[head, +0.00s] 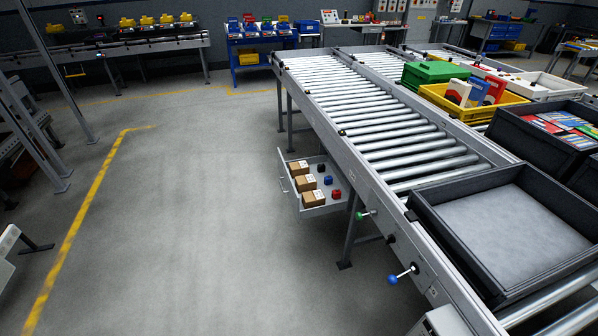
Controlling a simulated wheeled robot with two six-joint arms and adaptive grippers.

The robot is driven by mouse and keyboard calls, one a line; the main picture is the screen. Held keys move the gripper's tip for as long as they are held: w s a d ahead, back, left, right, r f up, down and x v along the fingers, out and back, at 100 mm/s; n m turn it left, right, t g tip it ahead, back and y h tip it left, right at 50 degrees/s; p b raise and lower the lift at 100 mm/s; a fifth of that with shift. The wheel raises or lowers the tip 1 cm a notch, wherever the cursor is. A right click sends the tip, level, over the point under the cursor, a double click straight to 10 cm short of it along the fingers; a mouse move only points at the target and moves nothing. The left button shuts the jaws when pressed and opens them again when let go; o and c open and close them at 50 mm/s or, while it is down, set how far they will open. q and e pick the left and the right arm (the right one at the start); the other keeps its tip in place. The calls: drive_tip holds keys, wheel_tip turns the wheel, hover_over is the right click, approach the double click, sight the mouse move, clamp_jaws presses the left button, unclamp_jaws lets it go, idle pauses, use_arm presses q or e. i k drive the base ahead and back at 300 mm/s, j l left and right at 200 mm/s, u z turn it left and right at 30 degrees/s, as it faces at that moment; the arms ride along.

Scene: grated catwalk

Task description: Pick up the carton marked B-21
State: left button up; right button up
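Three small brown cartons sit in a row in an open grey drawer (323,209) under the roller conveyor: a far carton (298,169), a middle carton (305,183) and a near carton (312,200). Each has a white label on top, too small to read, so I cannot tell which is B-21. Beside them in the drawer are a small black item (321,167), a blue item (328,180) and a red item (336,193). Neither of my grippers shows in the head view.
The roller conveyor (375,120) runs above the drawer. An empty dark tray (455,235) rests on it at right. A blue-ended lever (402,274) and green knob (367,213) stick out from its side. The floor (200,200) left of the drawer is clear.

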sight(301, 167)
drive_tip(key=i+j+z, duration=0.25)
drive_tip(key=i+j, duration=0.3)
drive_tip(key=i, duration=0.3)
drive_tip(key=i+j+z, duration=0.25)
drive_tip(key=i+j, duration=0.5)
drive_tip(key=i, duration=0.05)
